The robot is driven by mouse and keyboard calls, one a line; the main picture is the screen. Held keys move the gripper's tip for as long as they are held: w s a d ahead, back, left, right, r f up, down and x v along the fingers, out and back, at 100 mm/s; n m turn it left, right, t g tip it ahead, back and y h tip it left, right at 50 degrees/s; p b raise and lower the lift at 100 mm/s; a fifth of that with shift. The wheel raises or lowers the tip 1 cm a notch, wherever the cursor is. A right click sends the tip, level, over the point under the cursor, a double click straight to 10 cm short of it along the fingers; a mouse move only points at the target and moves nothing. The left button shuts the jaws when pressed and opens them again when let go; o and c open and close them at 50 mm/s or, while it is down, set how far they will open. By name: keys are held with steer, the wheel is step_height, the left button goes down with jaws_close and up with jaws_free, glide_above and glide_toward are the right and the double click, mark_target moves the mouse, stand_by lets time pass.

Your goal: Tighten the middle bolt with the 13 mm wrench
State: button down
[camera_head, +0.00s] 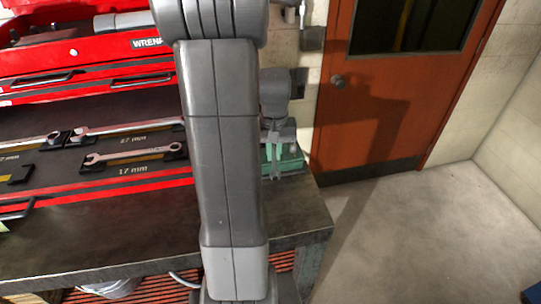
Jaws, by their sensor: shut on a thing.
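My gripper (277,140) is partly hidden behind my own grey arm, at the right end of the workbench. It is shut on a slim grey metal piece that looks like a wrench; its size mark cannot be read. A green thing (291,160), which may be a motor, sits on the bench right behind and beside the gripper. I cannot tell whether the held piece touches it. The middle bolt cannot be made out.
A red tool chest (98,62) stands on the workbench (150,237). Its open drawer holds several wrenches, one (133,155) above a "17 mm" label. An orange door (385,105) is at the back. The floor (420,235) at right is clear.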

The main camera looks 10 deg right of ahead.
step_height(320, 180, up, 5)
steer(key=p, duration=0.4)
steer(key=shift+f, duration=0.15)
stand_by(0.4)
